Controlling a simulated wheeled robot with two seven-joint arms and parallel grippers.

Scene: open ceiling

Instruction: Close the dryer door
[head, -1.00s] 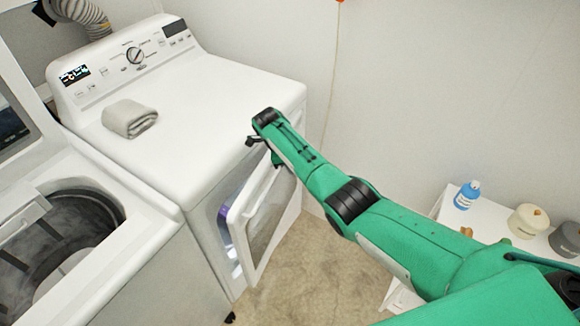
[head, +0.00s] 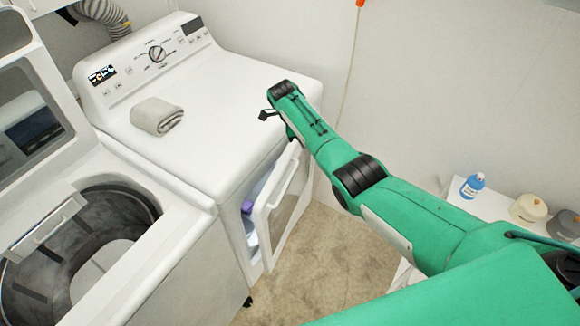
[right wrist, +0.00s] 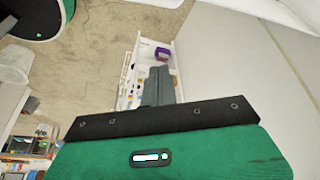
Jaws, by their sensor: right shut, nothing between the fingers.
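The white dryer (head: 240,95) stands against the back wall. Its door (head: 282,212), a white frame with a greyish panel, stands ajar, with a gap along its left edge. A purple item (head: 247,207) shows in that gap. My right arm reaches in from the right, and its gripper (head: 266,114) is shut and empty, over the dryer's front top edge in the picture, above the door's upper end. The arm hides part of the door's upper right side. Whether it touches the door cannot be told. My left gripper is not in view.
An open top-loading washer (head: 105,235) stands left of the dryer. A folded grey towel (head: 157,115) lies on the dryer. A white table (head: 445,208) with a blue bottle (head: 472,186) and jars stands at right. Bare floor (head: 340,262) lies before the door.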

